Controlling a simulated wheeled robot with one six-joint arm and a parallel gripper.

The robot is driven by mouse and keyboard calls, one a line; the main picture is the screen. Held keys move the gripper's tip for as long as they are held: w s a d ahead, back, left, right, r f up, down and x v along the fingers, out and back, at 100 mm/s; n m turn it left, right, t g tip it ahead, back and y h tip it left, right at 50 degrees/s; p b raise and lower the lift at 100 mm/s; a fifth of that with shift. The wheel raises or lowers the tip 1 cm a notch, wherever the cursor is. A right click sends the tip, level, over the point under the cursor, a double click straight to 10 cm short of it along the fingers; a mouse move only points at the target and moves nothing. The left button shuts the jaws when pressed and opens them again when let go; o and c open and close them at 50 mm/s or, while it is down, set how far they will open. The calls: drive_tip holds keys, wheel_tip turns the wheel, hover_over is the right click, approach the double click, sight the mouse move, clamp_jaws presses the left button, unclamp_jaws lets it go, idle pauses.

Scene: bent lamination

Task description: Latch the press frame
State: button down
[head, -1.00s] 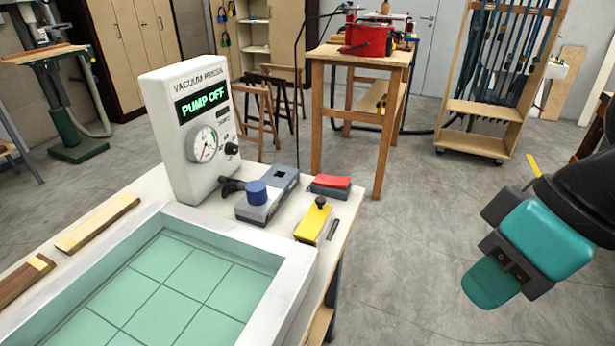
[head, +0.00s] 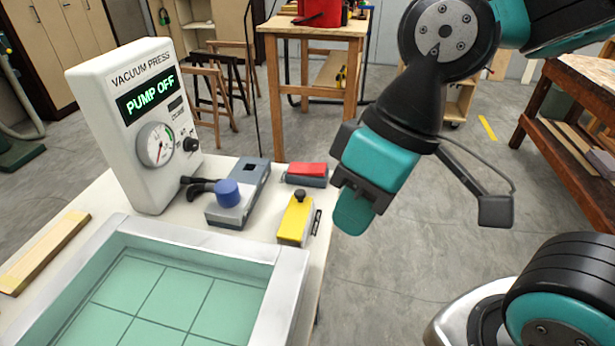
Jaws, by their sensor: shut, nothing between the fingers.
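The press frame (head: 190,255) is a pale rectangular frame on the white press table, around a green gridded bed (head: 165,300). It fills the lower left of the head view, and its near part is cut off. A yellow block with a dark knob (head: 296,220) sits just beyond the frame's far right corner; I cannot tell whether it is the latch. My gripper (head: 352,212) is shut and empty. It hangs in the air with its teal tip pointing down, to the right of the yellow block and apart from it in the picture.
The vacuum press unit (head: 135,120) reads "PUMP OFF". Beside it are a grey box with a blue knob (head: 228,193) and a red-topped pedal-like block (head: 306,172). A wood strip (head: 45,252) lies left of the frame. Open floor lies right of the table.

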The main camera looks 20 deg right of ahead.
drive_tip(key=w+d+f+y, duration=0.1)
drive_tip(key=w+d, duration=0.1)
drive_tip(key=w, duration=0.6)
drive_tip(key=w+d+f, duration=0.1)
drive_tip(key=w+d, duration=0.2)
drive_tip(key=w, duration=0.6)
drive_tip(key=w+d+f+t+y+p, duration=0.1)
drive_tip(key=w+d+f, duration=0.5)
drive_tip(key=w+d, duration=0.3)
drive_tip(key=shift+w+d+f, duration=0.15)
drive_tip(key=shift+d+f, duration=0.05)
drive_tip(key=shift+d, duration=0.1)
drive_tip(key=shift+y, duration=0.3)
drive_tip(key=p+x, duration=0.1)
drive_tip(key=x, duration=0.8)
drive_tip(key=shift+a+f, duration=0.25)
drive_tip(key=shift+f, duration=0.1)
drive_tip(key=a, duration=0.1)
drive_tip(key=s+a+p, duration=0.1)
drive_tip(key=a, duration=0.1)
drive_tip(key=shift+s+f, duration=0.25)
drive_tip(key=shift+f, duration=0.1)
drive_tip(key=shift+s+a+f, duration=0.15)
drive_tip(key=shift+s+a, duration=0.05)
drive_tip(key=shift+a, duration=0.05)
